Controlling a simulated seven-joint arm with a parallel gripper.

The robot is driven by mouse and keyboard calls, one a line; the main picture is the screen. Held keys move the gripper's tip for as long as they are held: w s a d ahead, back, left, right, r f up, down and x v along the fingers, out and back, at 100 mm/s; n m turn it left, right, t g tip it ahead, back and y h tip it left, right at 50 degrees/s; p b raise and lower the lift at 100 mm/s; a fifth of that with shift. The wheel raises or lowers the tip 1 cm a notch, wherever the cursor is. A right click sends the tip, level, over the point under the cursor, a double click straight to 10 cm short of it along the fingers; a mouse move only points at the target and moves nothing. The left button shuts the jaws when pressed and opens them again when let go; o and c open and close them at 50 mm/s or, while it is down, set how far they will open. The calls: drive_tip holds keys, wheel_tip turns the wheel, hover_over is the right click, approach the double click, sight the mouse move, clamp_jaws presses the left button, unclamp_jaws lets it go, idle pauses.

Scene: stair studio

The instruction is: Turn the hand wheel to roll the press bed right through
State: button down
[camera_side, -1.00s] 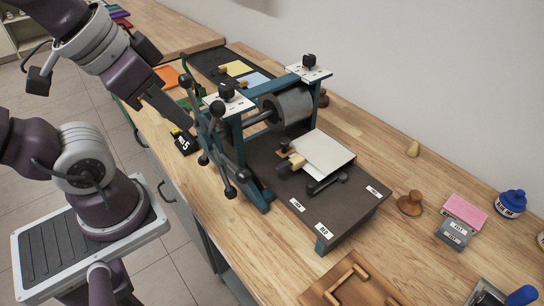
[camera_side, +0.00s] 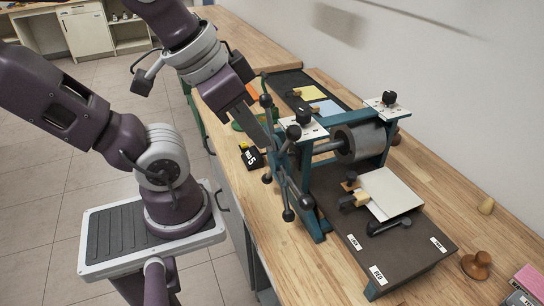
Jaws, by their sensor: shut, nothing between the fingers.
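The press has a teal frame (camera_side: 312,222) and a grey roller (camera_side: 360,142). Its hand wheel (camera_side: 281,180), on the near side, is a set of grey spokes tipped with black balls. The dark press bed (camera_side: 415,248) extends toward the lower right, with a white sheet (camera_side: 395,193) and a small black-handled lever (camera_side: 390,226) on it. The sheet lies on the near right side of the roller. My gripper (camera_side: 270,145) is shut and empty, pointing down among the upper spokes. Whether it touches a spoke cannot be told.
A black block marked 5 (camera_side: 251,157) lies on the bench left of the wheel. A dark mat with yellow and blue sheets (camera_side: 328,108) is behind the press. The wall closes off the back.

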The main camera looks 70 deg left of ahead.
drive_tip(key=w+a+r+n+g, duration=0.2)
drive_tip(key=w+a+n+g, duration=0.25)
drive_tip(key=a+n, duration=0.5)
drive_tip(key=w+a+r+n+g, duration=0.2)
drive_tip(key=w+a+n+g, duration=0.3)
drive_tip(key=a+n, duration=0.5)
drive_tip(key=shift+m+t, duration=0.75)
drive_tip(key=shift+t, duration=0.1)
drive_tip(key=f, duration=0.4)
drive_tip(key=s+f, duration=0.1)
drive_tip(key=f, duration=0.8)
drive_tip(key=shift+s+d, duration=0.1)
drive_tip(key=shift+s, duration=0.3)
drive_tip(key=shift+h, duration=0.3)
